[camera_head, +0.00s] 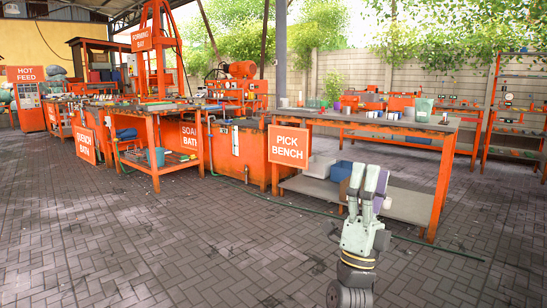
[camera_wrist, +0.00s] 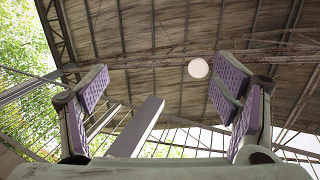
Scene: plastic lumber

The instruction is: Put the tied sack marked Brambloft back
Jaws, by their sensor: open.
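My gripper (camera_head: 368,182) stands upright in front of the pick bench (camera_head: 365,124), fingers pointing up. In the wrist view my gripper (camera_wrist: 160,90) is open, its purple-padded fingers wide apart with nothing between them. No sack marked Brambloft can be made out. Pale grey-green sack-like bundles (camera_head: 55,76) are piled at the far left by the hot feed sign (camera_head: 25,73), too small to read. A pale green container or bag (camera_head: 424,109) stands on the right part of the pick bench; I cannot tell which it is.
Small pots and cups (camera_head: 408,114) stand on the pick bench. Bins (camera_head: 320,166) sit on its lower shelf. A green hose (camera_head: 290,205) crosses the paving. Orange machines and benches (camera_head: 155,145) fill the left. An orange rack (camera_head: 515,110) stands right. The front-left paving (camera_head: 130,240) is clear.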

